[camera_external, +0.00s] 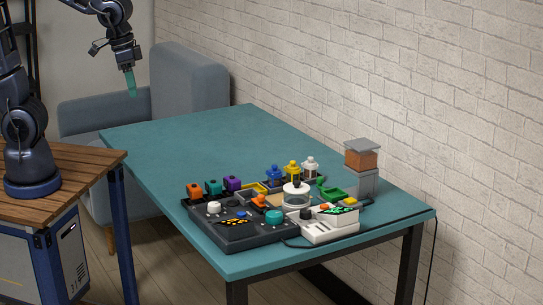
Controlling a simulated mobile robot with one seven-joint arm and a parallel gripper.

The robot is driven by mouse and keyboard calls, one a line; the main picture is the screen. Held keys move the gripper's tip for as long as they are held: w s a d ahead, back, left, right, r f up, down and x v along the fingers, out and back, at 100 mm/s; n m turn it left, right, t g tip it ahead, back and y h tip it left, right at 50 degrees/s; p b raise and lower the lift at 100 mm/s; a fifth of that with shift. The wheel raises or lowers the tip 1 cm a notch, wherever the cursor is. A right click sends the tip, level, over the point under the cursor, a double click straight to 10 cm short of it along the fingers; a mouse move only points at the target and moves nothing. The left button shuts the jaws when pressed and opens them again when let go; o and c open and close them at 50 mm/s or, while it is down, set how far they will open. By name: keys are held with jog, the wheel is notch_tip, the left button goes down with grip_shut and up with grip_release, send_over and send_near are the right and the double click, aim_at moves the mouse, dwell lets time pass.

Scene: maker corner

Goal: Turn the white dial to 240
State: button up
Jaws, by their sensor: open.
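A white dial (214,207) sits at the left end of a dark control panel (243,238) on the teal table. A teal round knob (273,218) is on the right side of the same panel. The scale marks and the dial's setting are too small to read. My gripper (132,88) hangs in the air at the upper left, tilted downward, with teal fingers. It is far from the dial and holds nothing that I can see. The gap between its fingers is hard to make out from this side.
Orange, teal and purple blocks stand behind the panel. Several colored bottles and a grey-orange machine (361,165) stand further back. The table's (190,140) far left half is clear. A brick wall borders the right.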

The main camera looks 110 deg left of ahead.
jog(key=w+a+f+n+g+h, duration=0.15)
jog(key=w+a+f+n, duration=0.35)
jog(key=w+f, duration=0.55)
jog(key=n+h, duration=0.4)
jog(key=n, duration=0.3)
send_near(215, 203)
jog(key=shift+g, duration=0.25)
jog(key=x, duration=0.8)
jog(key=shift+w+d+f, duration=0.15)
jog(key=shift+w+f, duration=0.05)
jog(key=shift+w, duration=0.05)
jog(key=c, duration=1)
